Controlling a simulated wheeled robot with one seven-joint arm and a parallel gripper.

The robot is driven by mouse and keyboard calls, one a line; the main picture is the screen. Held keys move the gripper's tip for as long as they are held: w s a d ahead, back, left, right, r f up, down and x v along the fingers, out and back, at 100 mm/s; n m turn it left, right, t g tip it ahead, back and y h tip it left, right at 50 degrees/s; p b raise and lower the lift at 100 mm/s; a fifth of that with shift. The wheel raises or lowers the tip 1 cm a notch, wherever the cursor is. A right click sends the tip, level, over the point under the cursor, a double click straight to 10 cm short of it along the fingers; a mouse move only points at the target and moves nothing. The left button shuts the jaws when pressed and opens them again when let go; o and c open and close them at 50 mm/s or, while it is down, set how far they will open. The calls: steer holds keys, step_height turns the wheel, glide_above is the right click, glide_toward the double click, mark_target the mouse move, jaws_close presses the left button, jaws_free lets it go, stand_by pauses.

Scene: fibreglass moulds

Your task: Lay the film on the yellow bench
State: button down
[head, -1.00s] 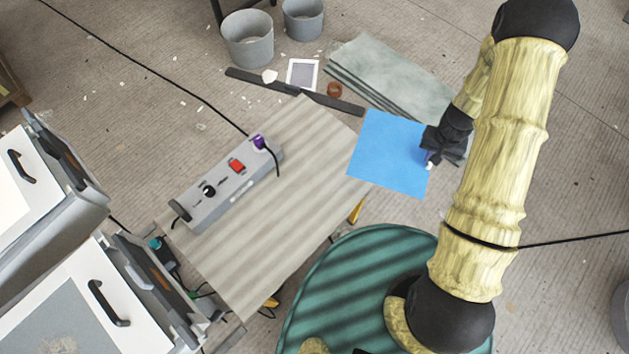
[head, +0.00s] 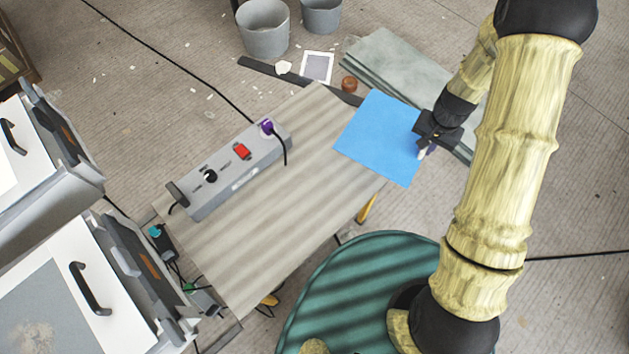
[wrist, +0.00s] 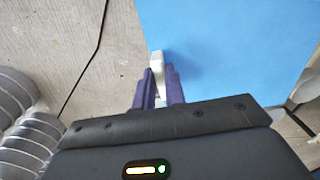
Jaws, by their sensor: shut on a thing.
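The film (head: 378,138) is a flat blue square sheet. My gripper (head: 425,150) is shut on a small white tab at its right edge; the wrist view shows the white tab (wrist: 157,66) between the purple fingers, beside the blue film (wrist: 225,45). The bench (head: 290,215) has a striped beige-grey top and yellow legs. In the head view the film's left part overlaps the bench's upper right end, and its right part reaches past the edge. I cannot tell whether the film touches the top.
A grey control box (head: 235,170) with a red switch lies along the bench's left side. A dark bar (head: 275,72), a framed card (head: 317,67) and stacked grey-green sheets (head: 400,65) lie beyond. Two buckets (head: 263,30) stand behind. The bench's middle is clear.

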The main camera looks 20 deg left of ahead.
mark_target(373, 156)
steer(key=s+a+f+m+b, duration=0.1)
steer(key=a+b, duration=0.2)
steer(key=b, duration=0.1)
steer(key=s+a+f+b, duration=0.2)
steer(key=a+b, duration=0.2)
steer(key=b, duration=0.1)
steer(key=s+a+f+m+b, duration=0.1)
steer(key=s+a+f+b, duration=0.1)
steer(key=a+b, duration=0.2)
steer(key=shift+s+a+m, duration=0.1)
steer(key=shift+s+m, duration=0.1)
steer(key=shift+m, duration=0.1)
steer(key=shift+s+a+b, duration=0.35)
steer(key=shift+s+b, duration=0.05)
steer(key=shift+b, duration=0.35)
steer(key=shift+s+r+m, duration=0.1)
steer(key=shift+r+m, duration=0.1)
steer(key=shift+m, duration=0.1)
steer(key=shift+a+f, duration=0.1)
steer(key=shift+f, duration=0.05)
step_height(373, 156, down, 6)
steer(key=shift+f, duration=0.1)
steer(key=shift+f+b, duration=0.35)
steer(key=shift+f, duration=1.45)
